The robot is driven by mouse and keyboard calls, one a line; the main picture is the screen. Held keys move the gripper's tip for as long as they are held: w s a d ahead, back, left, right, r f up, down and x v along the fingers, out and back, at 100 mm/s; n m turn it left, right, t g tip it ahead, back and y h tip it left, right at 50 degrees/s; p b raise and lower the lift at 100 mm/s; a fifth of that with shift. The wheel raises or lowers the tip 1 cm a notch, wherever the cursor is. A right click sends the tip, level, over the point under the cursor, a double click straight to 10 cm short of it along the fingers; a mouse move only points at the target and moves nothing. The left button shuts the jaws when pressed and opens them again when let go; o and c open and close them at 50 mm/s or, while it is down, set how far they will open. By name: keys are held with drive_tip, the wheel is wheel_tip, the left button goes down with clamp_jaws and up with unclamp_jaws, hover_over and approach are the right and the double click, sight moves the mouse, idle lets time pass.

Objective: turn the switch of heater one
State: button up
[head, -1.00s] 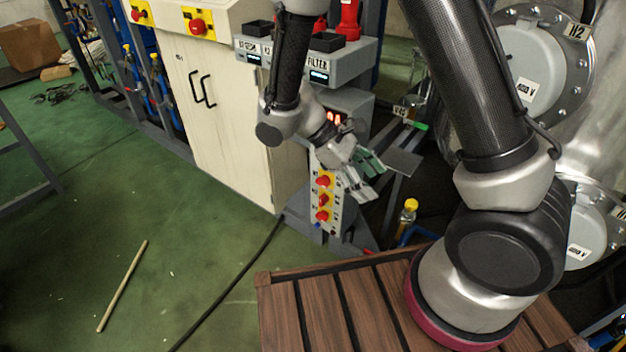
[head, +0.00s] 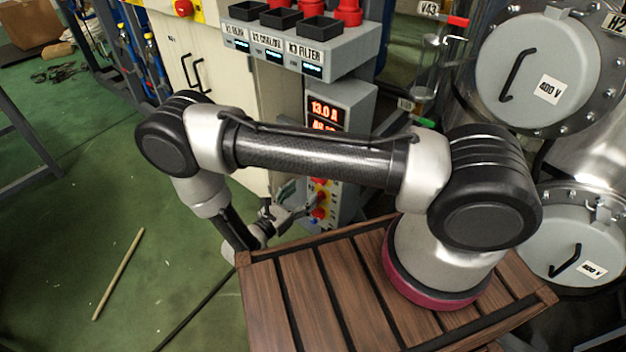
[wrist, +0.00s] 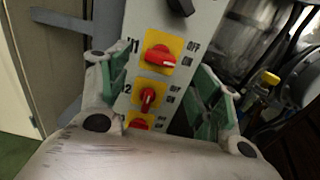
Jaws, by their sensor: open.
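The switch labelled 1 (wrist: 160,56), a red knob on a yellow plate marked OFF and ON, shows in the wrist view. Its handle lies nearly crosswise, sloping down to the right. A second red switch (wrist: 148,97), labelled 2, stands nearly upright below it. A third (wrist: 138,124) is partly hidden by my gripper's body. My gripper (wrist: 162,66) is open, its green-padded fingers either side of the switch column, apart from the knobs. In the head view my gripper (head: 290,208) is at the left of the switch panel (head: 347,203), which my arm partly hides.
A black knob (wrist: 181,6) sits above the switches. The grey cabinet's red display (head: 324,112) reads 13.0 A. A wooden platform (head: 290,300) lies beneath my arm. Round metal covers (head: 535,65) stand at right. The green floor at left holds a stick (head: 118,275).

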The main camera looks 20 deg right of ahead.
drive_tip(key=x, duration=0.7)
drive_tip(key=shift+d, duration=0.1)
drive_tip(key=c, duration=1)
